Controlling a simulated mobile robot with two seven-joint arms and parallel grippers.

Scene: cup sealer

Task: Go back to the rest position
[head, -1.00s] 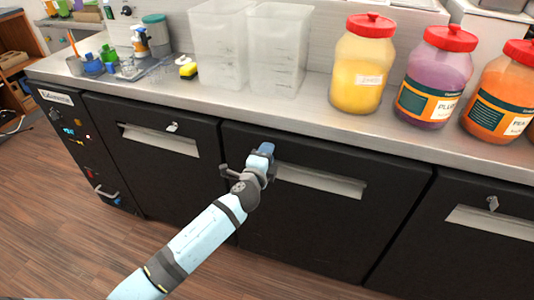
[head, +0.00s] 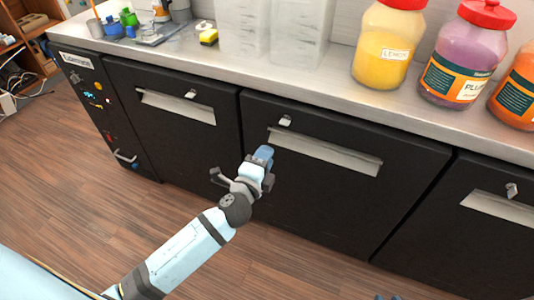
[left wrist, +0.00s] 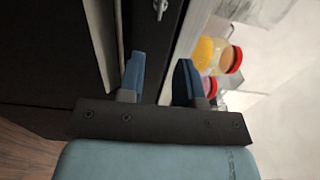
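My left gripper (head: 264,158) is in front of the dark cabinet, below the counter edge. In the left wrist view its two blue fingers (left wrist: 160,78) stand apart with nothing between them, so it is open and empty.
The black cabinet (head: 330,205) with recessed pale handles fills the middle. On the steel counter (head: 300,82) stand clear containers (head: 298,35), a yellow lemon jar (head: 388,48), a plum jar (head: 462,60) and an orange jar (head: 520,90). Wood floor (head: 90,190) is free at lower left.

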